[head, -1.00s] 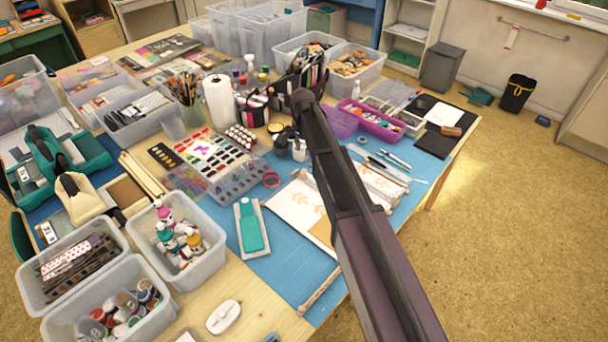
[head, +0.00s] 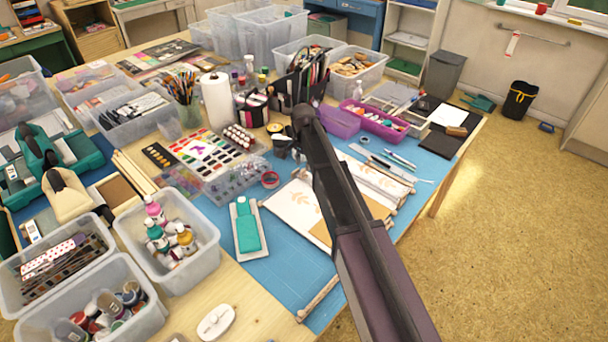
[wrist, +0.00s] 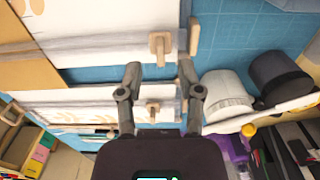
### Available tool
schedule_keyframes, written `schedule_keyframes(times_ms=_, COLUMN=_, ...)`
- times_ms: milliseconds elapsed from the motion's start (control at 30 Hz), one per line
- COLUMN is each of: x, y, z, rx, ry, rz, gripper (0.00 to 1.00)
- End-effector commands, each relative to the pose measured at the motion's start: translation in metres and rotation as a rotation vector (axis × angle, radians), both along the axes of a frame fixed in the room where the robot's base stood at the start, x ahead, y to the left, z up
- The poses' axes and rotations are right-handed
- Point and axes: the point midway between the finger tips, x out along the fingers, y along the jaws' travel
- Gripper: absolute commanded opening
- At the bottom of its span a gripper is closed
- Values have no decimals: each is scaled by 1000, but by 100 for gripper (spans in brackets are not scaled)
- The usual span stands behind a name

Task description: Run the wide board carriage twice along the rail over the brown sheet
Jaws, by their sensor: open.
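The brown sheet (head: 321,233) lies beside a white sheet with leaf prints (head: 292,205) on the blue mat, partly behind my arm. In the wrist view, brown (wrist: 18,50) shows at the left edge. Two pale strips with wooden knobs lie across that view: the upper knob (wrist: 160,46) is just beyond my fingertips, and the lower knob (wrist: 152,108) appears between my fingers. I cannot tell which piece is the wide board carriage. My gripper (wrist: 159,72) is open, with nothing seen held. In the head view it is hidden behind my arm.
A white cup (wrist: 226,98) and a black cup (wrist: 276,74) stand close right of my gripper in the wrist view. A teal piece on a white board (head: 248,228) lies left of the sheets. Bare blue mat (head: 278,268) shows at the front.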

Motion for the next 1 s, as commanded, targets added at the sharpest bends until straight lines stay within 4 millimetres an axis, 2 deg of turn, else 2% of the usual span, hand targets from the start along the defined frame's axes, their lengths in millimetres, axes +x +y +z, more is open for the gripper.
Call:
schedule_keyframes(times_ms=33, x=0, y=0, z=-8, rx=0, ry=0, rz=0, gripper=47)
schedule_keyframes(times_ms=300, x=0, y=0, z=-25, rx=0, ry=0, rz=0, gripper=47)
schedule_keyframes(times_ms=867, x=0, y=-1, z=-30, rx=0, ry=0, rz=-1, gripper=47)
schedule_keyframes(times_ms=933, x=0, y=0, z=-30, rx=0, ry=0, rz=-1, gripper=32)
schedule_keyframes(times_ms=1000, x=0, y=0, z=-30, rx=0, ry=0, rz=-1, gripper=12)
